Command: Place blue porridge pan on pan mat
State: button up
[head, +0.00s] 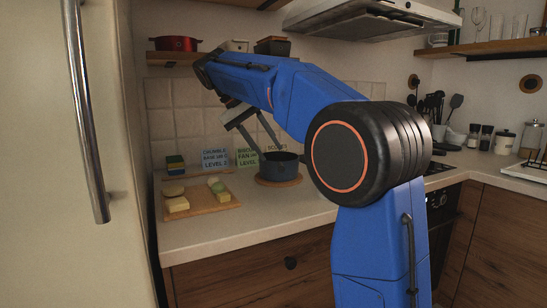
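A dark blue pan (281,169) stands upright on the counter at the back, in the middle of the head view. Under it is a round brown mat (279,182), whose rim shows around the pan's base. My gripper (267,149) points down just above and behind the pan's rim at its left side. Its two grey fingers show apart, with a gap between them, and nothing is seen held. I cannot tell whether the fingertips touch the pan. Any handle of the pan is not clearly seen.
A wooden board (205,199) with several food pieces lies left of the pan. A red pot (175,44) sits on the shelf above. The counter front is clear.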

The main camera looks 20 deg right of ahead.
jog(key=shift+a+r, duration=0.15)
jog(key=shift+r, duration=0.1)
jog(key=s+a+f+n+t+y, duration=0.1)
jog(key=s+f+n+t+y, duration=0.2)
jog(key=s+f, duration=2.9)
jog(key=t+y, duration=0.3)
jog(key=shift+s+a+t, duration=0.3)
dwell(0.5)
